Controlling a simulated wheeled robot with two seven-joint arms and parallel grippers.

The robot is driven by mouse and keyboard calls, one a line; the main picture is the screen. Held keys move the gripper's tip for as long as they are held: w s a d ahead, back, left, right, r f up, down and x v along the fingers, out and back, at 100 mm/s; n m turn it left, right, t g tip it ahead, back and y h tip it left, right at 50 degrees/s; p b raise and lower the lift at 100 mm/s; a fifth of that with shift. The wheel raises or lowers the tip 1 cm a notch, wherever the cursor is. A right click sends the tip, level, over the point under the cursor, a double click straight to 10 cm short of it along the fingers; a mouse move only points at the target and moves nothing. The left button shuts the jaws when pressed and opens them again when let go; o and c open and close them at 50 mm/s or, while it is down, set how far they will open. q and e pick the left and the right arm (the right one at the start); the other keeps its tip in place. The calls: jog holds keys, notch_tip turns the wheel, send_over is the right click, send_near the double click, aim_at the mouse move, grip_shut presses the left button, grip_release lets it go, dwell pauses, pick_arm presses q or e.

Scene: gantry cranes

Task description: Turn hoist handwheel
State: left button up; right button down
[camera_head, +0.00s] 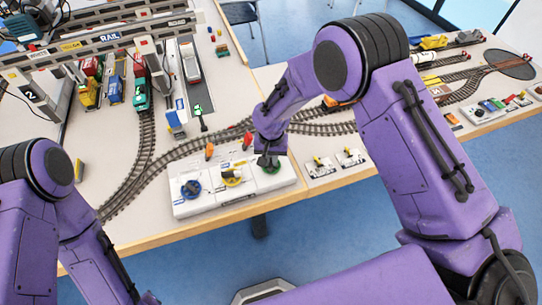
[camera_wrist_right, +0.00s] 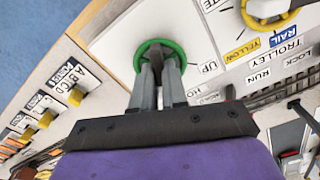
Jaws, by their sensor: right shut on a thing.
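The hoist handwheel is the green wheel (camera_head: 272,169) at the right end of the white control box (camera_head: 215,204). In the right wrist view the green wheel (camera_wrist_right: 181,50) shows as a ring beside lettering that reads "UP". My right gripper (camera_head: 267,160) comes down on it from above, and in the wrist view its fingers (camera_wrist_right: 157,62) are shut on the wheel's dark middle, inside the green rim. The fingers hide part of the wheel. My left arm is at the lower left, and its gripper is not clearly seen.
A yellow wheel (camera_head: 231,177) and a blue wheel (camera_head: 190,188) sit to the left on the same box. Orange levers (camera_head: 209,151) stand behind it. Tracks (camera_head: 147,165) and the gantry crane (camera_head: 110,40) fill the table at left. Small switch panels (camera_head: 334,163) lie to the right.

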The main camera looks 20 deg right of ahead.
jog(key=n+p, duration=0.1)
jog(key=n, duration=0.3)
jog(key=shift+r+n, duration=0.1)
jog(key=shift+n, duration=0.2)
jog(key=shift+w, duration=0.1)
dwell(0.4)
jog(key=c, duration=1.2)
grip_release()
jog(key=shift+o, duration=0.2)
notch_tip(320, 180, up, 10)
jog(key=b, duration=0.2)
jog(key=shift+r, duration=0.25)
